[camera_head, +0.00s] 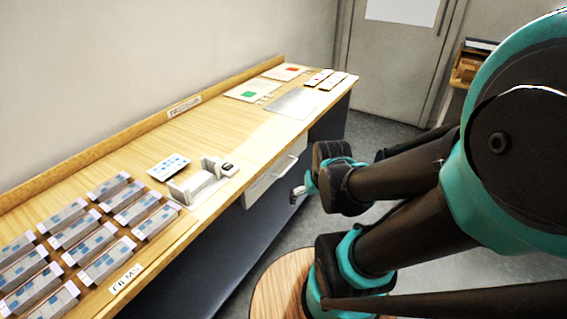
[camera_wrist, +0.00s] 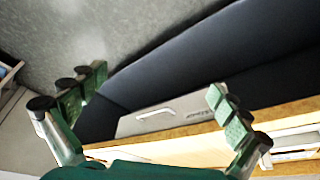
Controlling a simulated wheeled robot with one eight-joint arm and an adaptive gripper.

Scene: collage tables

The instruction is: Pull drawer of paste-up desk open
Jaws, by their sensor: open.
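The paste-up desk (camera_head: 235,142) is a long wooden-topped desk along the wall with a dark body. Its drawer (camera_head: 268,181) has a light grey front under the desktop edge and looks shut. A pale bar handle (camera_head: 285,166) is on the drawer front. In the wrist view the drawer front (camera_wrist: 185,113) and its handle (camera_wrist: 155,114) show between my fingers, beyond the fingertips. My gripper (camera_wrist: 155,92) is open and empty, with its fingers spread wide. In the head view my gripper (camera_head: 298,193) is in front of the drawer, apart from the handle as far as I can tell.
Several grey film boxes (camera_head: 85,235) fill the desktop's near left, by a "FILMS" label (camera_head: 125,279). A grey block-like fixture (camera_head: 200,182) stands above the drawer. Cards and sheets lie at the far end. A round wooden table (camera_head: 278,285) stands below my arm. Grey floor is clear beside the desk.

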